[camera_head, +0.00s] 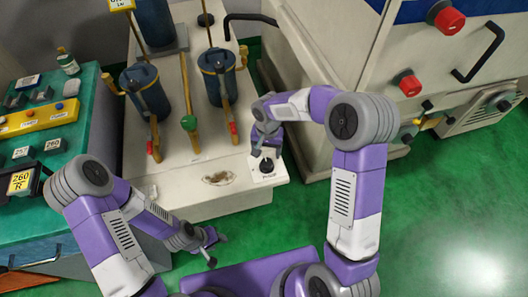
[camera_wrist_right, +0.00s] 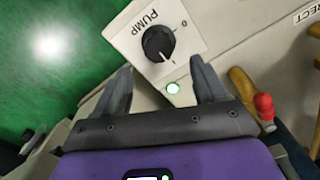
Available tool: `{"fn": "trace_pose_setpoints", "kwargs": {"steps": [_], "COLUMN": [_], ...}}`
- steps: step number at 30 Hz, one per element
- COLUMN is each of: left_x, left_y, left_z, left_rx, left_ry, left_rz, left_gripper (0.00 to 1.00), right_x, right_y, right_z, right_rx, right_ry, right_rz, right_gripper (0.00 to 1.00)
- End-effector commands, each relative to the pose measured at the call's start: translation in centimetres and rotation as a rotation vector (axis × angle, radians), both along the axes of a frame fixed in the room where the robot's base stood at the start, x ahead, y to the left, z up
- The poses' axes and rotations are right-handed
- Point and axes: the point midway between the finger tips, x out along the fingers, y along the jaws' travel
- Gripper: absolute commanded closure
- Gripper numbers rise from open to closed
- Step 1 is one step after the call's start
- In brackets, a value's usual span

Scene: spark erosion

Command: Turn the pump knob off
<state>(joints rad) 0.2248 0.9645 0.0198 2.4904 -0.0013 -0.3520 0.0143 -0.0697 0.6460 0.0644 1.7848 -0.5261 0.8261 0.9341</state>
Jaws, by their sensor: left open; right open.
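The black pump knob (camera_head: 267,165) sits on a white plate at the front right corner of the pale bench. In the right wrist view the knob (camera_wrist_right: 158,43) shows beside the word PUMP and a 0 mark. A light line on the knob points down and slightly right in that view, away from the 0. My right gripper (camera_head: 262,142) is close to the knob in the head view. Its fingers (camera_wrist_right: 163,85) are apart, with the knob beyond the tips and nothing between them. My left gripper (camera_head: 213,250) is low at the left, open and away from the knob.
A machine with red knobs (camera_head: 409,84) is at the right. A green-topped table (camera_head: 70,140) is at the left.

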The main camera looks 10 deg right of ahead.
Motion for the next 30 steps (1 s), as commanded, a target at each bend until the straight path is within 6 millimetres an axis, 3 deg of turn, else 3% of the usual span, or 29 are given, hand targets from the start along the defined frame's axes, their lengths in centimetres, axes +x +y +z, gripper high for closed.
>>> {"fn": "trace_pose_setpoints", "kwargs": {"steps": [15, 26, 30], "left_x": [0.0, 0.0, 0.0], "left_y": [0.0, 0.0, 0.0], "left_z": [-2.2, -2.2, -2.2], "left_rx": [0.000, 0.000, 0.000], "left_ry": [0.001, 0.000, 0.000], "left_rz": [0.000, 0.000, 0.000], "left_gripper": [0.57, 0.57, 0.57], "right_x": [0.1, 0.1, 0.1], "right_y": [-0.2, -0.1, -0.1], "right_z": [-6.6, -7.2, -7.2], "right_rx": [-0.009, -0.008, -0.008], "right_ry": [0.003, 0.002, 0.002], "right_rz": [-0.008, -0.007, -0.007], "right_gripper": [0.28, 0.28, 0.47]}}
